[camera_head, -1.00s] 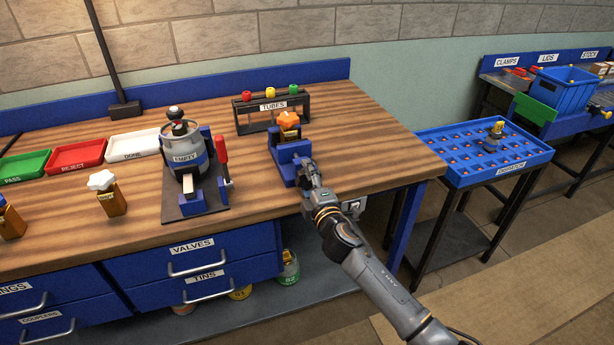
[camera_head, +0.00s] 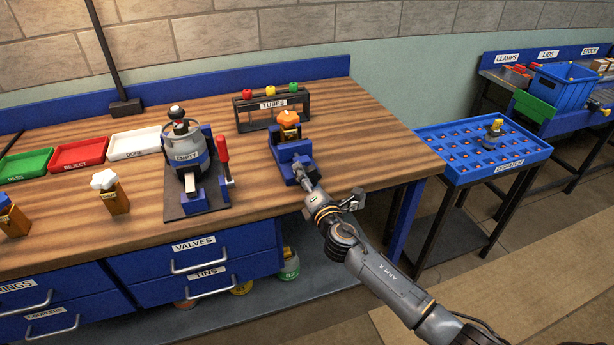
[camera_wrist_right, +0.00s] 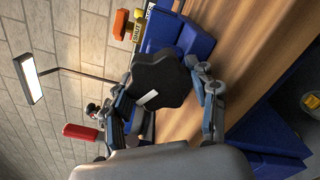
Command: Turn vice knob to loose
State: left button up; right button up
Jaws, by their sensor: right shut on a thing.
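The blue vice (camera_head: 290,153) stands at the front right of the wooden workbench, with an orange-topped brass valve (camera_head: 287,121) in it. Its black lobed knob (camera_wrist_right: 162,84) with a white mark fills the middle of the right wrist view. My right gripper (camera_head: 307,178) reaches the vice's front side. In the right wrist view its fingers (camera_wrist_right: 165,105) lie on either side of the knob and are shut on it. In the head view the knob is mostly hidden by the gripper. My left gripper is not in view.
A grey tin marked EMPTY (camera_head: 187,150) stands in a fixture with a red-handled lever (camera_head: 222,150) left of the vice. The tubes rack (camera_head: 271,108) is behind it. A blue dispatch tray (camera_head: 484,150) stands on a separate stand to the right.

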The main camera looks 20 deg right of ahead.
dwell(0.5)
jog(key=o, duration=1.2)
jog(key=shift+c, duration=0.2)
jog(key=s, duration=1.2)
jog(key=shift+d, duration=0.25)
